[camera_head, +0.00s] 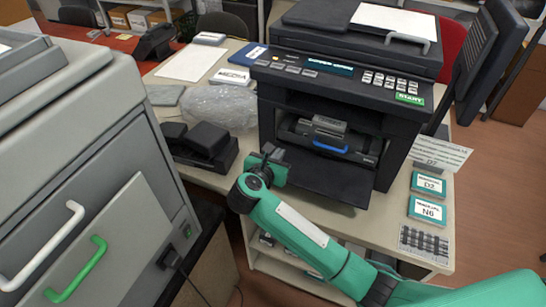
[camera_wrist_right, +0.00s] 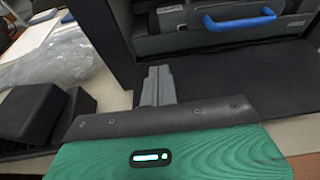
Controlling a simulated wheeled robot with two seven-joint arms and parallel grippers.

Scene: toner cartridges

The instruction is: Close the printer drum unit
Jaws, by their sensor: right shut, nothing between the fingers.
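The black printer (camera_head: 340,95) stands on the table with its front flap (camera_head: 330,180) folded down. Inside the opening sits the dark drum unit (camera_head: 350,145) with a blue handle (camera_head: 330,147). In the right wrist view the drum unit (camera_wrist_right: 180,38) and its blue handle (camera_wrist_right: 240,20) lie beyond the flap (camera_wrist_right: 235,78). My right gripper (camera_head: 272,152) is by the left front of the opening, near the flap's left side. Its grey fingers (camera_wrist_right: 157,84) are shut and empty, apart from the handle. How far the drum unit sticks out is hard to tell. My left gripper is out of view.
A black device (camera_head: 200,145) and a clear plastic bag (camera_head: 220,105) lie left of the printer. Teal-edged boxes (camera_head: 428,184) and a keypad (camera_head: 424,243) lie at right. A grey cabinet (camera_head: 90,170) with handles fills the left. A monitor (camera_head: 490,60) stands at right.

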